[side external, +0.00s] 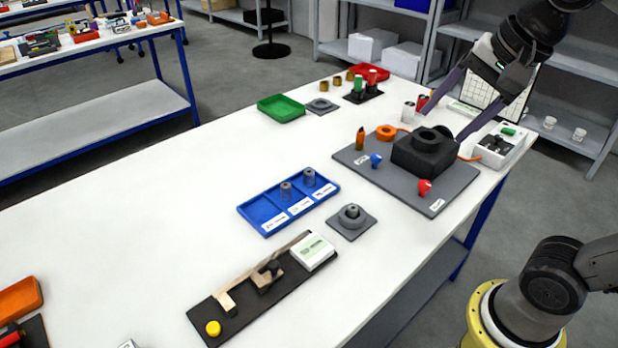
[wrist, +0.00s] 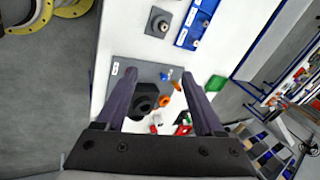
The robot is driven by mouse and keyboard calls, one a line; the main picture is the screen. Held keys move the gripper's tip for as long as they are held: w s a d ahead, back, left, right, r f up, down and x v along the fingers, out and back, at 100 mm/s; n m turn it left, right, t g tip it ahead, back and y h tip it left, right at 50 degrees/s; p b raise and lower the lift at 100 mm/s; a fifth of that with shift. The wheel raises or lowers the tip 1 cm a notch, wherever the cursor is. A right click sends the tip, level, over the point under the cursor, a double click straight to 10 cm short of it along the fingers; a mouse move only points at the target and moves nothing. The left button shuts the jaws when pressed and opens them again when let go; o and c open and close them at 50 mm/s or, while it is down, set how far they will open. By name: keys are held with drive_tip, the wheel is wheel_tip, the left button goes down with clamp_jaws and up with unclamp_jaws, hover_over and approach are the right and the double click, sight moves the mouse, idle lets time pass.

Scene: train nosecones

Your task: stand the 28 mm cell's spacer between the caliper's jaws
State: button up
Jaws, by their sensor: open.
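The blue three-cell tray (side external: 257,222) lies mid-table in the side view. One grey spacer (side external: 286,193) stands in its middle cell and another (side external: 309,178) in the right cell; the left cell looks empty. The labels are too small to read, so I cannot tell which cell is 28 mm.
A black block with a round opening (side external: 420,155) stands on the grey mat (side external: 365,170) among small coloured parts. A grey square base with a round piece (side external: 351,216) sits between tray and mat. A green tray (side external: 281,108) lies behind.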

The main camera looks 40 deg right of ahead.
drive_tip(key=w+r+m, duration=0.2)
drive_tip(key=w+m, duration=0.2)
drive_tip(key=w, duration=0.2)
drive_tip(key=m+g, duration=0.5)
drive_tip(key=m, duration=0.4)
hover_over(309, 171)
wheel_tip(309, 171, down, 24)
drive_tip(key=shift+a, duration=0.1)
drive_tip(key=shift+f, duration=2.95)
clamp_jaws()
